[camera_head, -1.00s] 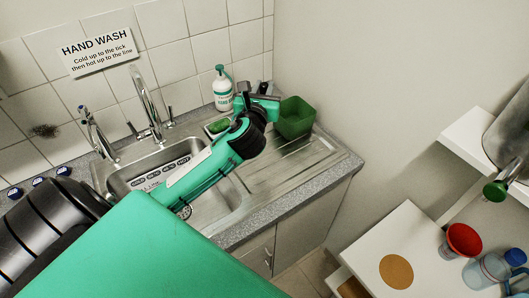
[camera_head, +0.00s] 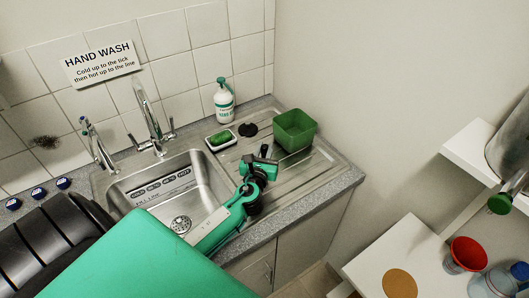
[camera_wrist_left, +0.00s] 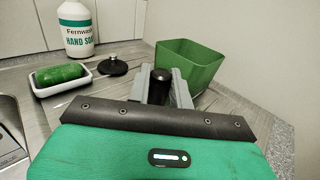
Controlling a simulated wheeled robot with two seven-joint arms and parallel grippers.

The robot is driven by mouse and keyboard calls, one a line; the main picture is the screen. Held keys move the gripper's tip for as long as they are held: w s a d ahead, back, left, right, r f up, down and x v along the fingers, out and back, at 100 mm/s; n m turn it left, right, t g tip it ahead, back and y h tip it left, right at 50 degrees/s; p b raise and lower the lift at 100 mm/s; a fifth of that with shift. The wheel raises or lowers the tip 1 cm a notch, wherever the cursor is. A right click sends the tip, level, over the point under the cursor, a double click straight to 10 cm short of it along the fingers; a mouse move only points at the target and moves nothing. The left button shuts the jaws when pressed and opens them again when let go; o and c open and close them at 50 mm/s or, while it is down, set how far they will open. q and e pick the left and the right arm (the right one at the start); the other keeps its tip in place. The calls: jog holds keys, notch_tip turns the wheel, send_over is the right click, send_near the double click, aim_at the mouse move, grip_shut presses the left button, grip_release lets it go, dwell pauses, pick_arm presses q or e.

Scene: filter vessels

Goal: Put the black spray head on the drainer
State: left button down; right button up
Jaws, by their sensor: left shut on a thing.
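The steel drainer (camera_head: 310,168), a ridged board, lies right of the sink. My left gripper (camera_head: 262,162) is over the drainer, in front of the green tub. In the left wrist view, my left gripper (camera_wrist_left: 162,84) is shut on a short black cylinder (camera_wrist_left: 160,88), which looks like the black spray head. The jaws and wrist hide its lower part, and I cannot tell whether it touches the drainer. A flat black disc with a knob (camera_wrist_left: 113,66) lies apart from it, behind and to the left; it also shows in the head view (camera_head: 248,130). My right gripper is not in view.
A green tub (camera_head: 295,130) stands on the drainer's back right. A green sponge in a white dish (camera_head: 221,139) and a hand soap bottle (camera_head: 224,100) are behind. The sink (camera_head: 165,185) is left. A white table with a red funnel (camera_head: 466,254) is at lower right.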

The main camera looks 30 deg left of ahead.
pick_arm(q)
jog(key=shift+f, duration=0.35)
jog(key=shift+f, duration=0.15)
jog(key=c, duration=1.3)
grip_release()
jog(key=shift+o, duration=0.2)
